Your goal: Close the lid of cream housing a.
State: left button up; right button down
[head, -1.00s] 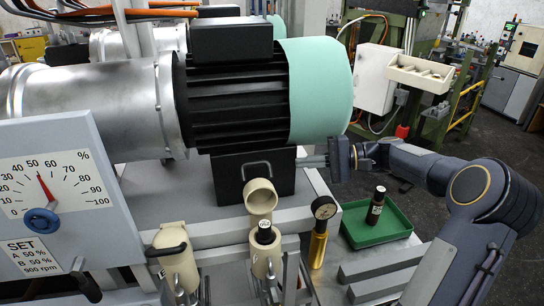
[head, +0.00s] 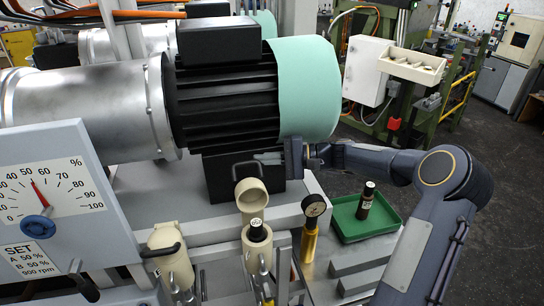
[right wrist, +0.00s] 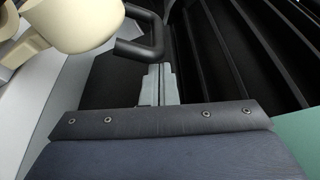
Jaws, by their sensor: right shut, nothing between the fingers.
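One cream housing (head: 257,258) stands in front of the motor with its cream lid (head: 251,192) raised open. A dark cartridge with a white-marked top (head: 257,229) sits upright in it. A second cream housing (head: 170,262) to its left has its lid down; I cannot tell which letter either bears. My right gripper (head: 260,157) is shut and empty, just above and behind the raised lid, in front of the black box. In the right wrist view its fingertips (right wrist: 158,84) point toward a black handle, with the cream lid (right wrist: 75,22) at upper left, apart from them. My left gripper is not in view.
A green tray (head: 366,220) holds a dark cartridge (head: 366,197). A dial panel (head: 60,200) is at left.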

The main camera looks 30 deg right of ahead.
jog(key=n+t+y+b, duration=0.15)
jog(key=n+b, duration=0.45)
jog(key=b, duration=1.2)
send_near(249, 185)
jog(key=shift+g, duration=0.25)
jog(key=shift+w+a+r, duration=0.75)
jog(key=shift+r, duration=0.2)
jog(key=shift+w+a+r, duration=0.7)
jog(key=shift+w+r, duration=0.05)
jog(key=shift+r, duration=0.2)
